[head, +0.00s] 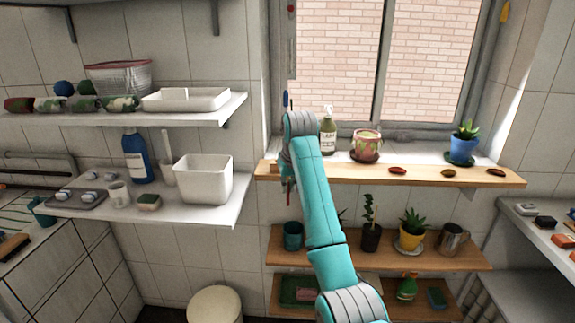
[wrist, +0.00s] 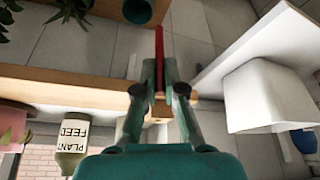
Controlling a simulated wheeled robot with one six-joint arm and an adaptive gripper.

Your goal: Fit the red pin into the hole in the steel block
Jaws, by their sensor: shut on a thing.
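My gripper (wrist: 160,92) is shut on the red pin (wrist: 159,62) in the wrist view. The pin sticks out past the fingertips, over the gap between the wooden shelves and the white shelf. In the head view my gripper (head: 287,186) hangs at the left end of the wooden sill shelf, partly hidden by my teal arm. Only a small bit of red shows there. I cannot make out a steel block with a hole in either view.
A white bin (head: 203,178) stands on the white shelf (head: 215,213) to the left. A teal pot (head: 292,235) stands on the shelf below. A counter with small items (head: 545,222) is at right.

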